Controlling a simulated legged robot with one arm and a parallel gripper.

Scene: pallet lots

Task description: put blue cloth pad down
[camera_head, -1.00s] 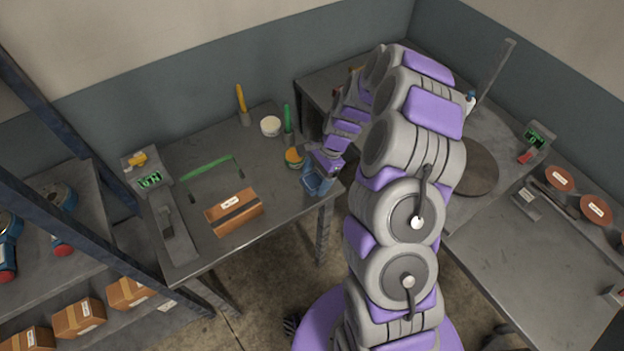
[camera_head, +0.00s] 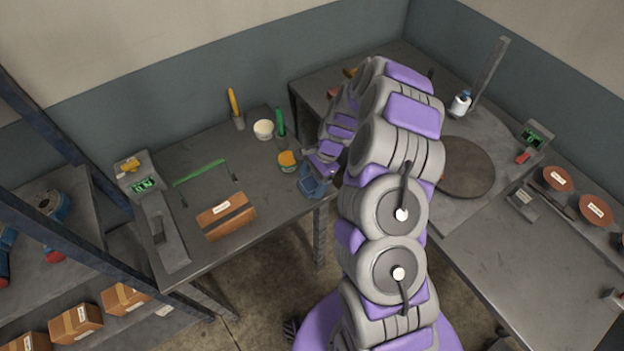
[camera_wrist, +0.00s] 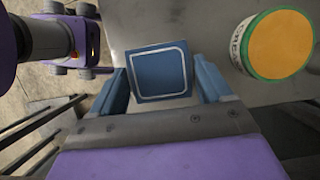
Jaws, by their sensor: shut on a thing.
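The blue cloth pad (camera_wrist: 160,72) is a small blue square with a pale outline near its edge. In the wrist view it sits between the two blue fingers of my gripper (camera_wrist: 166,84), which is shut on it. In the head view my gripper (camera_head: 318,182) is at the right front corner of the left table (camera_head: 255,232), with the pad (camera_head: 312,187) showing blue at its tip. I cannot tell whether the pad touches the tabletop.
A tub with an orange lid (camera_head: 287,160) stands close left of my gripper; it also shows in the wrist view (camera_wrist: 277,45). A white tub (camera_head: 263,129), a green-handled tool (camera_head: 281,122) and a cardboard box (camera_head: 226,216) are on this table. Bare tabletop lies between them.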

